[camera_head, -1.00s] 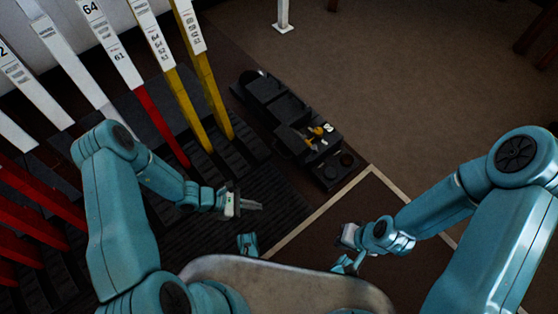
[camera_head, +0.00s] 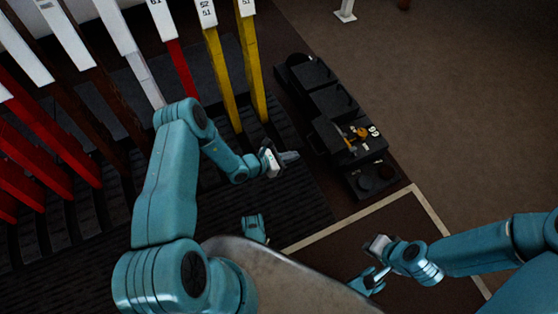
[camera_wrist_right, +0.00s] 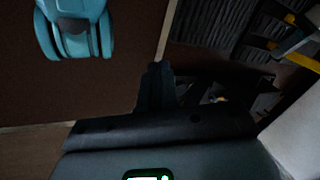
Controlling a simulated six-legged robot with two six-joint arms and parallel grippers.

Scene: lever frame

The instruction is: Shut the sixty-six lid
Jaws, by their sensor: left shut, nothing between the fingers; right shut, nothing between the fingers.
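A row of black boxes stands on the floor right of the lever frame. One box (camera_head: 350,152) carries a white two-digit number (camera_head: 374,131), too small to read surely as 66. Brass-coloured parts (camera_head: 357,134) show on it, and a black panel (camera_head: 329,133), perhaps its lid, lies to their left; I cannot tell how far it is raised. My left gripper (camera_head: 290,157) is shut and empty, left of this box and apart from it. My right gripper (camera_head: 376,246) is shut and empty, below the boxes in the head view. Its dark fingers show in the right wrist view (camera_wrist_right: 168,90).
Tall levers with white tops and red, brown or yellow lower parts stand at the left; two yellow levers (camera_head: 222,80) are nearest the boxes. A pale strip (camera_head: 345,220) edges the brown floor panel. Open floor (camera_head: 480,110) lies right of the boxes.

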